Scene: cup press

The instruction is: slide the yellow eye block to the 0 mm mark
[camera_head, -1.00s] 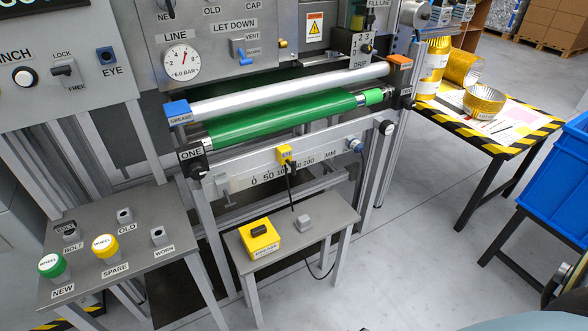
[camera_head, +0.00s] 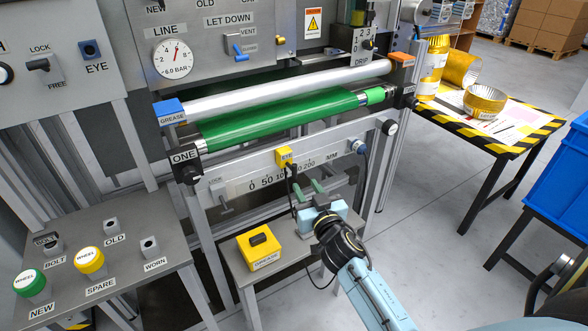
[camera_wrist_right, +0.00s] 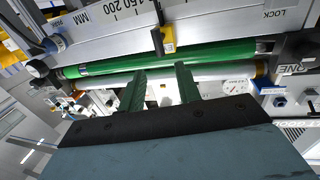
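The yellow eye block (camera_head: 284,156) sits on the grey scale rail (camera_head: 235,186), above the middle of its marks. The printed 0 mm mark (camera_head: 252,187) is to its left. A dark cable hangs from the block. My right gripper (camera_head: 311,189) is below and slightly right of the block, fingers pointing up toward the rail. In the right wrist view, the scene is upside down and the block (camera_wrist_right: 168,40) is beyond the fingers. The two green fingers (camera_wrist_right: 160,72) are apart with nothing between them. My left gripper is not in view.
A yellow grease box (camera_head: 259,249) stands on the small table below the rail. A lock knob (camera_head: 225,201) is on the rail's left end and a blue-tipped fitting (camera_head: 359,147) at its right. The green roller (camera_head: 285,118) is above. The rail's front looks clear left of the block.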

